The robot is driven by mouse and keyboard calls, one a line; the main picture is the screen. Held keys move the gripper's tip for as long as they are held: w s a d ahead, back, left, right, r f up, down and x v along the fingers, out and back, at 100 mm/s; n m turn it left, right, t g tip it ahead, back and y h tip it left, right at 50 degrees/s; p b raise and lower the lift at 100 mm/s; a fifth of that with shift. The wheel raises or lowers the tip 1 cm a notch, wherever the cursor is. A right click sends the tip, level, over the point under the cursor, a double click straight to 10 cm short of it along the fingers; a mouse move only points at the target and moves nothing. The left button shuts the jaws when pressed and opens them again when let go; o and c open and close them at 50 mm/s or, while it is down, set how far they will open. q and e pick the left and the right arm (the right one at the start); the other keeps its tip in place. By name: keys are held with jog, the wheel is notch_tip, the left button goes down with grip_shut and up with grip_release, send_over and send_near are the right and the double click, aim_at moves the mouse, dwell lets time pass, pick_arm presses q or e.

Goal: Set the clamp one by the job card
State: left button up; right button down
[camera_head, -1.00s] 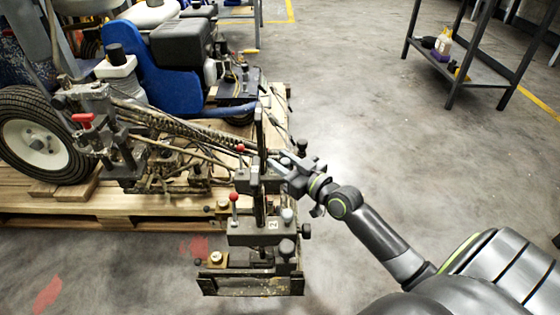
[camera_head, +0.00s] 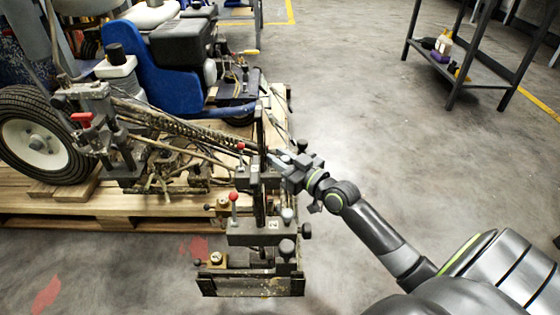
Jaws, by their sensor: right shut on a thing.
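The upper clamp (camera_head: 246,180), which I take for clamp one, sits on an upright dark post (camera_head: 259,130) and has a red-topped lever (camera_head: 241,147). My right gripper (camera_head: 281,160) is at its right end, shut on a small part there, apparently a knob. My fingers hide most of that part. Below it is the clamp marked 2 (camera_head: 255,230), with a red-ball lever (camera_head: 233,197), a grey top knob (camera_head: 287,215) and a black side knob (camera_head: 306,231). I cannot make out a job card. My left gripper is not in view.
The striping machine with its blue body (camera_head: 140,68) and black tyre (camera_head: 38,135) stands on a wooden pallet (camera_head: 110,203). A spray box (camera_head: 255,284) hangs below the clamps. A shelf rack (camera_head: 470,72) is at upper right. The floor between is clear.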

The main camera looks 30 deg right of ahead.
jog(key=shift+w+d+f, duration=0.15)
jog(key=shift+w+d, duration=0.2)
jog(key=shift+w, duration=0.2)
jog(key=shift+w+d+b, duration=0.1)
jog(key=shift+b, duration=0.2)
jog(key=shift+r, duration=0.25)
jog(key=c, duration=1.6)
grip_release()
jog(key=shift+o, duration=0.5)
jog(key=shift+w+f, duration=0.1)
jog(key=p+v, duration=0.2)
jog(key=v, duration=1.5)
jog(key=shift+s, duration=0.25)
